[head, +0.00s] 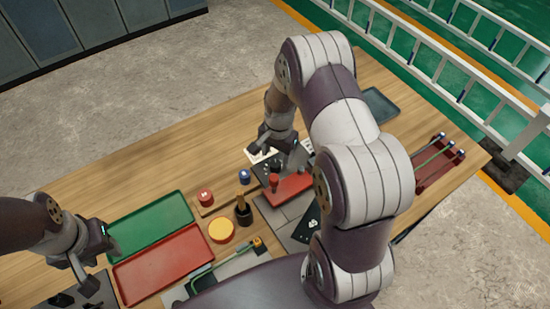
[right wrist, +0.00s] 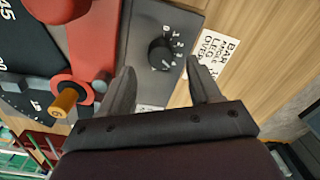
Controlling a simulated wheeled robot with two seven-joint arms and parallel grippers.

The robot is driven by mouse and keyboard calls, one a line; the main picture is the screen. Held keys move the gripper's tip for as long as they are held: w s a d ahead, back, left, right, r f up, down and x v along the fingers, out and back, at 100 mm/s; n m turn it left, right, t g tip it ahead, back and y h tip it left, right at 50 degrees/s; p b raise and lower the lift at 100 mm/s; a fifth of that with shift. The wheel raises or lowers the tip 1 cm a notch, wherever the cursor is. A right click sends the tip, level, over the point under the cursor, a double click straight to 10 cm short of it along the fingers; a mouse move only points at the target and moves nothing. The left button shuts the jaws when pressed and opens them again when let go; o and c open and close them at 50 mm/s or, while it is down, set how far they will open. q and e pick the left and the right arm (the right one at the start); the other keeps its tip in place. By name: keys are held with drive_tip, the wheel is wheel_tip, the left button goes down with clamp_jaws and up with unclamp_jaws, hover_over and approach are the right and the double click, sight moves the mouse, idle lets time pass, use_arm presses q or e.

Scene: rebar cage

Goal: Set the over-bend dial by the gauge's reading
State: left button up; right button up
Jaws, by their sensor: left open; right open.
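The black over-bend dial (right wrist: 160,52), with white numbers around it, is on a dark grey panel (right wrist: 182,22) in the right wrist view. My right gripper (right wrist: 160,68) is open, its two fingertips apart on either side of the dial in the picture; contact cannot be told. In the head view this gripper (head: 276,150) is over the dark panel beside the red bender block (head: 290,188), and the arm hides part of it. A black scale plate (right wrist: 28,52) with white numbers lies left of the red part; I cannot read a gauge value. My left gripper (head: 84,280) is open and empty beside the red tray.
A green tray (head: 150,218) and a red tray (head: 162,264) lie at left. A yellow-topped round item (head: 221,230), a dark pot (head: 243,214) and a green bar (head: 225,262) lie near the middle. A red rack (head: 440,165) stands at right. The table's back left is clear.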

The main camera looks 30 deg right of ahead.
sight(276, 163)
drive_tip(key=f, duration=0.3)
drive_tip(key=shift+w+f, duration=0.2)
drive_tip(key=shift+w, duration=0.05)
drive_tip(key=shift+s+f, duration=0.3)
drive_tip(key=shift+f, duration=0.2)
drive_tip(key=shift+w+f, duration=0.1)
drive_tip(key=shift+w, duration=0.05)
drive_tip(key=shift+c, duration=0.6)
drive_tip(key=c, duration=0.9)
